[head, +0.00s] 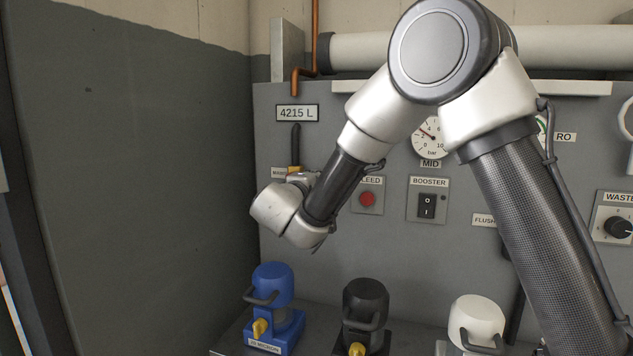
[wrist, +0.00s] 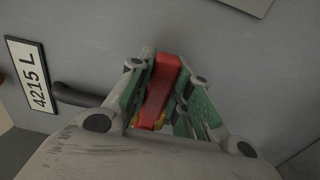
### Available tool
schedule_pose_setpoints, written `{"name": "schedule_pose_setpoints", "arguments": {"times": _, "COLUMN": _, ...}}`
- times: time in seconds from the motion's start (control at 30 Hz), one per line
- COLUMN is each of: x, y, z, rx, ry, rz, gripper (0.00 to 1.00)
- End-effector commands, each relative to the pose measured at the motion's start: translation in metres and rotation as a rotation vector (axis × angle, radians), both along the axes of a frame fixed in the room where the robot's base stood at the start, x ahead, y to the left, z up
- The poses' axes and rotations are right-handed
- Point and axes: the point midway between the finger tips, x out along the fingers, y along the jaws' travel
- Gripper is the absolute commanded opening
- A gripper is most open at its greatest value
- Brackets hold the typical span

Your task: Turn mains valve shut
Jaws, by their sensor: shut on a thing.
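The mains valve has a red lever handle (wrist: 162,82), seen in the wrist view between the green-padded fingers of my gripper (wrist: 165,92). The gripper is shut on the handle. In that view the handle runs roughly crosswise to the black pipe (wrist: 78,95) coming from the left. In the head view my wrist hides the handle. The valve's brass-yellow fitting (head: 294,169) shows just above the wrist, below the black pipe, beside a partly covered label (head: 278,172).
A 4215 L plate (head: 297,113) is above the valve. To the right are a red button (head: 367,199), a booster switch (head: 427,206) and a gauge (head: 430,136). Blue (head: 272,285), black (head: 366,300) and white (head: 477,318) housings stand below. A grey wall (head: 140,170) is left.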

Motion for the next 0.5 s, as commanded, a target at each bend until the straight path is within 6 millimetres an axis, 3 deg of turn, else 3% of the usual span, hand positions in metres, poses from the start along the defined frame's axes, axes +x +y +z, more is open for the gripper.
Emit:
{"name": "schedule_pose_setpoints", "arguments": {"times": 0.13, "x": -0.0005, "y": -0.0002, "z": -0.0025, "rx": 0.001, "ry": 0.005, "rz": 0.000, "gripper": 0.00}}
{"name": "schedule_pose_setpoints", "arguments": {"times": 0.17, "x": -0.0005, "y": -0.0002, "z": -0.0026, "rx": 0.001, "ry": 0.005, "rz": 0.000, "gripper": 0.24}}
{"name": "schedule_pose_setpoints", "arguments": {"times": 0.27, "x": -0.0004, "y": -0.0001, "z": -0.0022, "rx": 0.001, "ry": 0.004, "rz": 0.000, "gripper": 0.42}}
{"name": "schedule_pose_setpoints", "arguments": {"times": 0.5, "x": -0.0002, "y": 0.0000, "z": -0.0012, "rx": 0.000, "ry": 0.002, "rz": 0.000, "gripper": 0.43}}
